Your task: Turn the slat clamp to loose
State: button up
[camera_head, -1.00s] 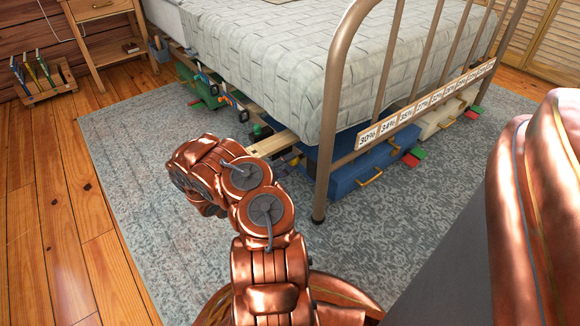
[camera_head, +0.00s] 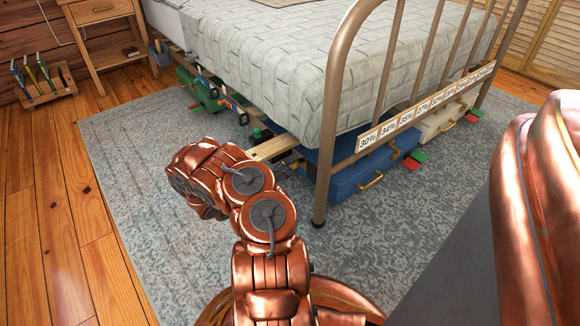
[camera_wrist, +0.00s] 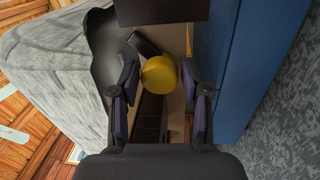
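In the wrist view a round yellow knob (camera_wrist: 159,75) faces me, with a dark lever-like piece (camera_wrist: 144,44) beside its upper left; they look like parts of the slat clamp, but I cannot read a setting. My gripper (camera_wrist: 164,88) is open, one finger on each side of the knob. The left fingertip is close to the knob's edge; whether it touches is unclear. In the head view a pale wooden slat (camera_head: 272,148) sticks out from under the bed. There my copper arm (camera_head: 250,200) hides the gripper, and I cannot pick out the knob.
The metal bed frame (camera_head: 330,130) carries a strip of percentage labels (camera_head: 418,113). A blue case (camera_head: 345,176) with a yellow handle lies under the bed, and it borders the wrist view's right side (camera_wrist: 218,65). The grey rug (camera_head: 130,140) is open on the left.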

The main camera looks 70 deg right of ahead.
jog(key=v, duration=1.2)
dwell(0.6)
